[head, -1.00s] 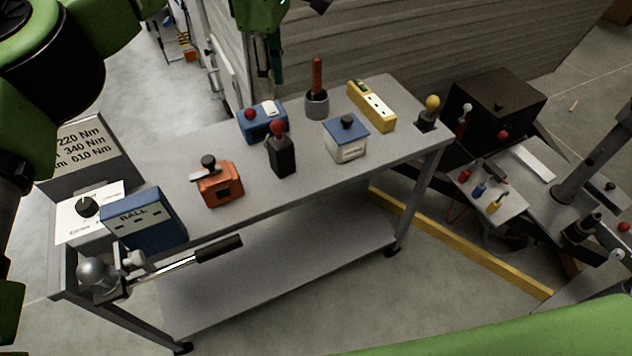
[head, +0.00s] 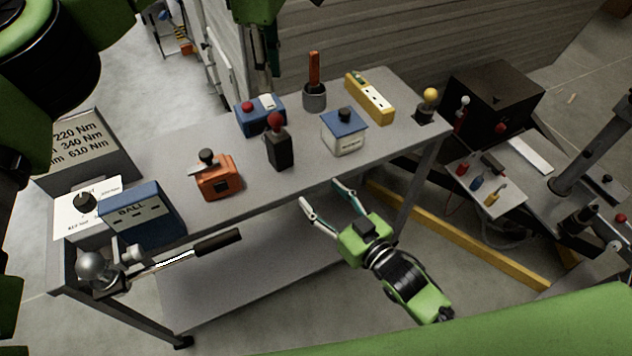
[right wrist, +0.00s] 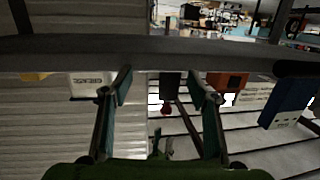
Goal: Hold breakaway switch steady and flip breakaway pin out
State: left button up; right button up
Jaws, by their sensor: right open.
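A black upright block with a red ball knob (head: 279,152) stands on the grey workbench; it may be the breakaway switch, but no readable label confirms this. In the right wrist view the black block (right wrist: 170,88) appears upside down between my fingers, beyond the bench edge. My right gripper (head: 320,193) is open and empty at the bench's front edge, apart from the block; its fingers also show in the right wrist view (right wrist: 160,85). My left gripper (head: 267,55) hangs beyond the bench's back edge; its fingertips are too dark to judge.
An orange box (head: 218,178), a white box with blue lid (head: 345,138) and a blue box with red knob (head: 261,115) surround the block. A blue "BALL" box (head: 145,215) stands left. A trailer frame with small coloured pins (head: 477,183) lies right.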

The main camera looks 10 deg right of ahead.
jog(key=y, duration=0.2)
send_near(285, 152)
jog(key=s, duration=0.1)
jog(key=shift+n+t, duration=0.3)
jog(key=shift+t, duration=0.1)
jog(key=x, duration=1.3)
jog(key=shift+w+f, duration=0.25)
